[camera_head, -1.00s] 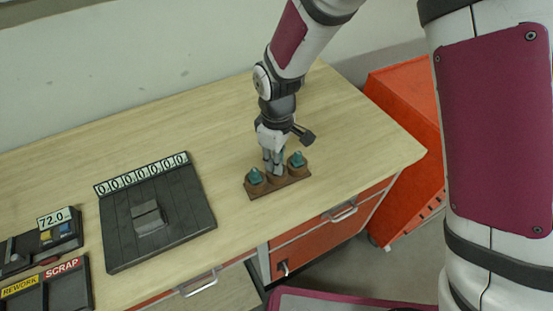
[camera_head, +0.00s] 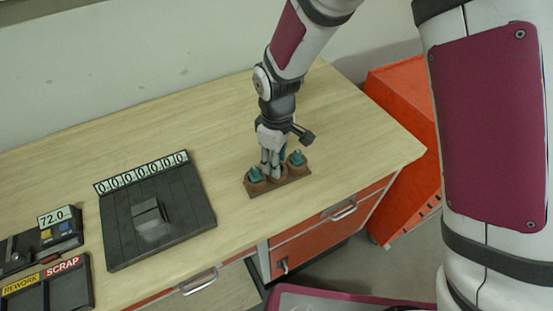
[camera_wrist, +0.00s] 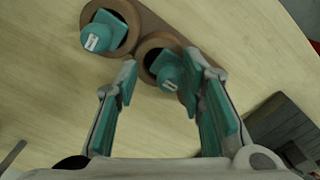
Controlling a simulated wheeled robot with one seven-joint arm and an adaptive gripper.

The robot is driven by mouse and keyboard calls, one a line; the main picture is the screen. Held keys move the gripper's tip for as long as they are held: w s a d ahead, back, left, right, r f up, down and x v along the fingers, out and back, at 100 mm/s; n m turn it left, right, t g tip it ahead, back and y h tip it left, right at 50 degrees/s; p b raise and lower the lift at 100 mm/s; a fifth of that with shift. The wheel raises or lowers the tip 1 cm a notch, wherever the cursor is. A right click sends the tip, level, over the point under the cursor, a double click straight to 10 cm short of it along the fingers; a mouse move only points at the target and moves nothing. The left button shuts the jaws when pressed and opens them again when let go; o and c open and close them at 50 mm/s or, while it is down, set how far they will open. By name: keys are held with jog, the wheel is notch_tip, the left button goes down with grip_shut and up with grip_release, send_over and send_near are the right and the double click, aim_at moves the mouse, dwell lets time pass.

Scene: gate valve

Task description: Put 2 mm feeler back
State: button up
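A brown rack (camera_head: 292,183) with round holders stands near the front edge of the bench. One teal-handled feeler (camera_head: 256,175) sits in its left holder and another (camera_head: 297,158) in its right holder. My gripper (camera_head: 270,173) points down over the middle holder. In the wrist view, my gripper (camera_wrist: 160,62) is open, with teal pads on both fingers. A teal handle (camera_wrist: 172,72) with a small pale label sits in a holder between the fingertips, and a gap shows on its left side. Another labelled handle (camera_wrist: 104,33) is at upper left. The labels are unreadable.
A black tray (camera_head: 190,215) with number tiles and a grey block (camera_head: 150,217) lies left of the rack. A gauge box (camera_head: 45,238) reading 72.0 and the REWORK and SCRAP bins (camera_head: 68,292) are further left. An orange cabinet (camera_head: 400,120) stands right of the bench.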

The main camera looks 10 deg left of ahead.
notch_tip(320, 180, up, 12)
jog(key=b, duration=0.2)
jog(key=s+d+r+m+t, duration=0.3)
jog(key=d+r+m, duration=0.3)
jog(key=d+r, duration=0.65)
jog(key=s+d+r+m+t, duration=0.2)
jog(key=s+d+m, duration=0.6)
jog(key=d, duration=0.5)
jog(key=s, duration=0.2)
jog(key=shift+s+d+r+t, duration=0.3)
jog(key=shift+s+r, duration=0.05)
jog(key=shift+r, duration=0.05)
